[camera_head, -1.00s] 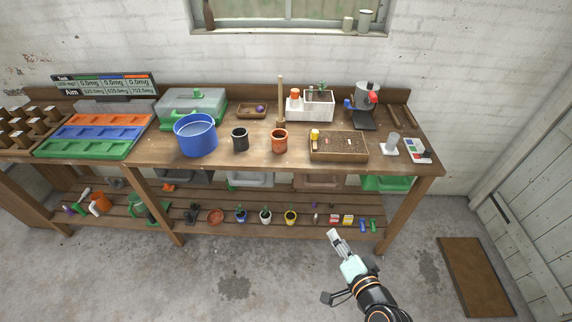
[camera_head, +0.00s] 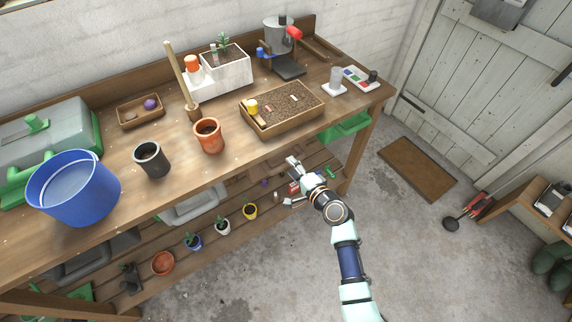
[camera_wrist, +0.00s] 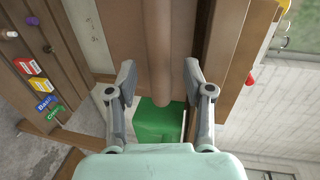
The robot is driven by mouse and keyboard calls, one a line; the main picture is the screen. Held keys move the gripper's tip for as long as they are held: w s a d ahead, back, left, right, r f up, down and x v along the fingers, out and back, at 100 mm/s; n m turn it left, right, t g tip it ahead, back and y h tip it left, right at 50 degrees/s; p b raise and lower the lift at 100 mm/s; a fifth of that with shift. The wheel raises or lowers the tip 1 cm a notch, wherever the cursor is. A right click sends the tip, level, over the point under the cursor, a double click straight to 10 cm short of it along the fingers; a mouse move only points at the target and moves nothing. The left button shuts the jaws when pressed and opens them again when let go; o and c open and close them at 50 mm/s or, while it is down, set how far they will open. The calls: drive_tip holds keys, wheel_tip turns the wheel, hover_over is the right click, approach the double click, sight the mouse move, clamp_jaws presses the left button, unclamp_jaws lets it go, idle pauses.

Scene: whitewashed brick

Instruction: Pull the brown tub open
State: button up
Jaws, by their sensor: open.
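The brown tub (camera_wrist: 120,35) hangs under the bench top. In the wrist view its brown rounded handle bar (camera_wrist: 158,45) runs between my two fingers. My gripper (camera_wrist: 160,68) is open, with one finger on each side of the bar and a visible gap on both sides. In the head view my gripper (camera_head: 293,163) is at the bench's front edge, just below the top, and it partly covers the tub. How far the tub is pulled out cannot be told.
A green tub (camera_head: 345,127) hangs to the right and a pale grey tub (camera_head: 192,205) to the left. A soil tray (camera_head: 282,108) stands above on the bench. The floor in front is clear.

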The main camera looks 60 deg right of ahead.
drive_tip(key=shift+b+x, duration=0.3)
drive_tip(key=shift+x, duration=1.15)
clamp_jaws()
